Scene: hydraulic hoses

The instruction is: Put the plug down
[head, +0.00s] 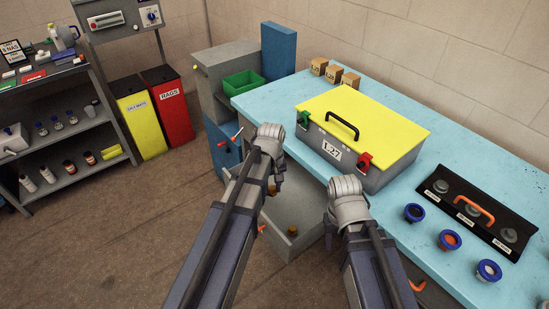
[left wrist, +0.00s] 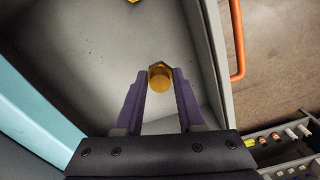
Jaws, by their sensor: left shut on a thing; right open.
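The plug (left wrist: 160,77) is a small brass-coloured piece with a hexagonal collar and a round end. In the left wrist view it sits between the purple fingers of my left gripper (left wrist: 160,84), which is shut on it. The head view shows my left gripper (head: 275,186) over the grey open tray (head: 300,205) beside the bench, with the plug below the wrist. The wrist view shows the bare tray floor (left wrist: 90,50) beyond the plug; the height between them is hard to judge. My right gripper (head: 346,190) is in front of the bench; its fingers are largely hidden.
Another brass-coloured piece (left wrist: 133,1) is cut off at the wrist view's top edge. A yellow-lidded box (head: 365,118) stands on the blue bench (head: 405,205). Several blue-rimmed cups (head: 450,240) and a black panel (head: 475,212) are at right. An orange handle (left wrist: 237,40) is outside the tray wall.

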